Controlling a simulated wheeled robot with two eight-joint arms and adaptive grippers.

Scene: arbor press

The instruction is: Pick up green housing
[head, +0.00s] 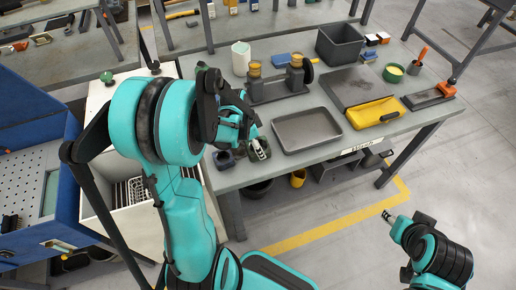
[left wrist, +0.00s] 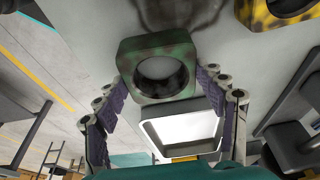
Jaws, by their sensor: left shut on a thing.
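In the left wrist view the green housing (left wrist: 158,67), a worn block with a round bore, sits between the two finger pads of my left gripper (left wrist: 165,88). The pads press on its opposite sides, so the gripper is shut on it. In the head view my left gripper (head: 256,147) is at the front left edge of the workbench, left of the grey tray. The housing is mostly hidden there by my arm and fingers. I cannot tell its height over the bench. My right gripper (head: 388,216) is over the floor, away from the bench, too small to read.
On the workbench (head: 235,178) are a grey tray (head: 302,141), a yellow tray (head: 375,112), a grey bin (head: 340,43) and a press fixture (head: 278,86). A dark block (head: 224,159) stands left of my left gripper. A yellow-marked part (left wrist: 285,10) shows in the wrist view.

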